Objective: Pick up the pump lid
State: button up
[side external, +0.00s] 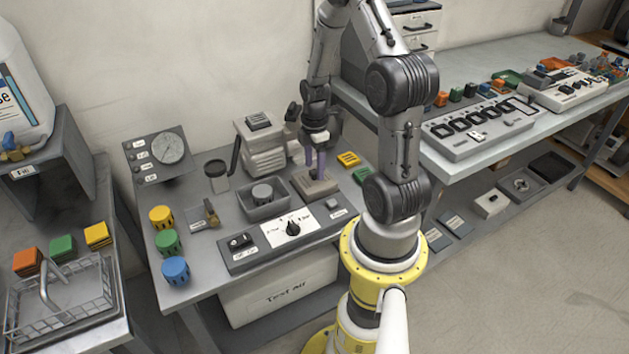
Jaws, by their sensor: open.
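My gripper (315,165) points down over the middle of the bench, with its purple fingers open. Directly under it is a beige-grey, low block-like part (318,187), which may be the pump lid; I cannot tell for sure. The fingertips are close to its top, and whether they touch it is too small to see.
A grey tray holding a round dark part (262,192) is left of the gripper. A control panel (285,238) lies in front. Yellow, green and blue round knobs (168,243) line the left edge. A yellow block (348,159) and a green block (361,175) sit right of the gripper.

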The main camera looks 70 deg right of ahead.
jog(key=shift+f, duration=0.9)
grip_shut()
